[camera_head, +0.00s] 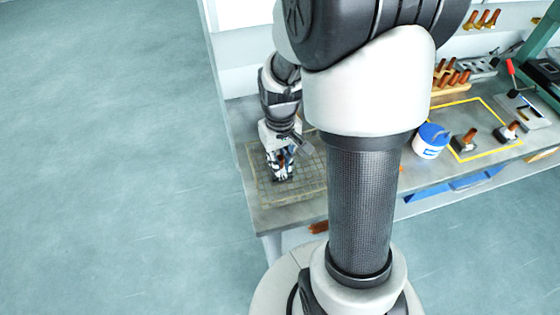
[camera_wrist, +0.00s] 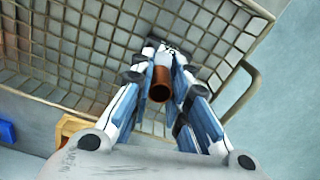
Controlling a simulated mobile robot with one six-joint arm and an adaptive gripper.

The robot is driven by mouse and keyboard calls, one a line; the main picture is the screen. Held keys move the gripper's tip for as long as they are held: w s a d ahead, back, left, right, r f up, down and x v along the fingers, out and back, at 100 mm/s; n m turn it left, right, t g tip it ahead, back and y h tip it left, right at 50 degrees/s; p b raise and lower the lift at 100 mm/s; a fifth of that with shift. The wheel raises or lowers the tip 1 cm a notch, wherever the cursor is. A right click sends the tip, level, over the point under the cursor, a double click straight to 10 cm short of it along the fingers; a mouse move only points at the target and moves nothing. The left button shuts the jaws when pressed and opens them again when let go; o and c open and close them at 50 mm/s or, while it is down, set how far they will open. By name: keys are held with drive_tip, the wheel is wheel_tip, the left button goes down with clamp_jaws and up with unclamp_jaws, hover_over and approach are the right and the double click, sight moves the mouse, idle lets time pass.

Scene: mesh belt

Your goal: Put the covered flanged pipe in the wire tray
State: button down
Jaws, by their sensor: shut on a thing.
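My gripper (camera_head: 281,172) points down over the wire tray (camera_head: 313,174) at the table's left end. In the wrist view my gripper (camera_wrist: 160,60) is shut on a brown flanged pipe (camera_wrist: 160,86), its round open end facing the camera. Its far end and flange are mostly hidden between the fingers, so I cannot tell if it is covered. The tray's mesh and rim (camera_wrist: 233,96) lie around and behind the fingertips. I cannot tell whether the pipe touches the mesh.
A white tub with a blue lid (camera_head: 431,140) stands on the table to the right. Beyond it, two brown pipes on flanges (camera_head: 465,140) (camera_head: 508,131) stand by a yellow outline. A wooden rack (camera_head: 452,83) holds several brown pipes. Floor lies open at left.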

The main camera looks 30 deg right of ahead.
sight(280, 158)
drive_tip(key=c, duration=1.5)
unclamp_jaws()
drive_tip(key=shift+f, duration=0.1)
drive_tip(key=shift+c, duration=0.2)
wheel_tip(280, 158, up, 12)
drive_tip(key=p, duration=0.5)
drive_tip(key=s+a+r+n+t, duration=0.1)
drive_tip(key=s+a+r+t, duration=0.3)
drive_tip(key=s+a+r, duration=0.6)
drive_tip(key=shift+s+a+r+t, duration=0.3)
drive_tip(key=shift+s+r, duration=0.85)
drive_tip(key=shift+s, duration=0.7)
